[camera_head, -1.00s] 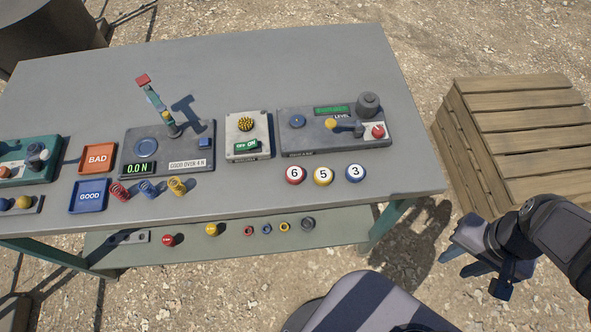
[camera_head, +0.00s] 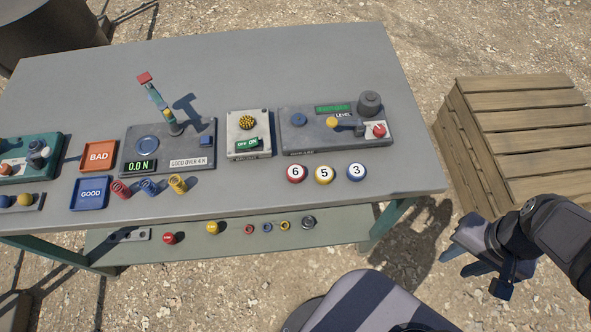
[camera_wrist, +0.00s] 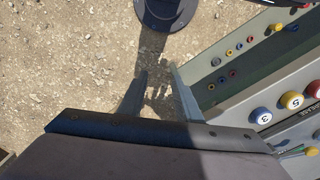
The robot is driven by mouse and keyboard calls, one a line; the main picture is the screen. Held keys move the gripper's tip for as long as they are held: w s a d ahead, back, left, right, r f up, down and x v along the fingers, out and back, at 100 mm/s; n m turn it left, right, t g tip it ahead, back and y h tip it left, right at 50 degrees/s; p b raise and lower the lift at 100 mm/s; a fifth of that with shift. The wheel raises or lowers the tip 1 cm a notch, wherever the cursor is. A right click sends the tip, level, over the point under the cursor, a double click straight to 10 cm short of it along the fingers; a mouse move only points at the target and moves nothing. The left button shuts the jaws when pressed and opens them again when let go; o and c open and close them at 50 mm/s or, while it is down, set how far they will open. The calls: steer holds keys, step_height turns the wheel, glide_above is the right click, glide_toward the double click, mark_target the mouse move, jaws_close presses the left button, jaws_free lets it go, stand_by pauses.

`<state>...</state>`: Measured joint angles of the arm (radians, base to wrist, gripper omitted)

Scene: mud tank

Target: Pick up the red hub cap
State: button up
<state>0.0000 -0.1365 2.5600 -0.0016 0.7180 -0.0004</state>
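A round red cap (camera_head: 169,238) with small markings lies on the table's lower shelf (camera_head: 330,232), left of a similar yellow cap (camera_head: 212,227). I take it for the red hub cap, though a red piece marked 6 (camera_head: 296,173) also stands on the tabletop. In the wrist view the yellow cap (camera_wrist: 277,28) shows at the upper right, with red partly visible near the corner. My gripper (camera_head: 453,263) is right of the table, well apart from the caps. In the wrist view my gripper (camera_wrist: 158,70) has its fingers apart with only ground between them.
Several small rings (camera_head: 267,227) lie on the shelf, right of the caps, and a grey holed plate (camera_head: 128,236) lies left. The tabletop (camera_head: 270,70) overhangs the shelf and carries panels, trays and springs. A wooden crate (camera_head: 515,115) stands at the right.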

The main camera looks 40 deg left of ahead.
stand_by(0.3)
steer(key=o, duration=0.7)
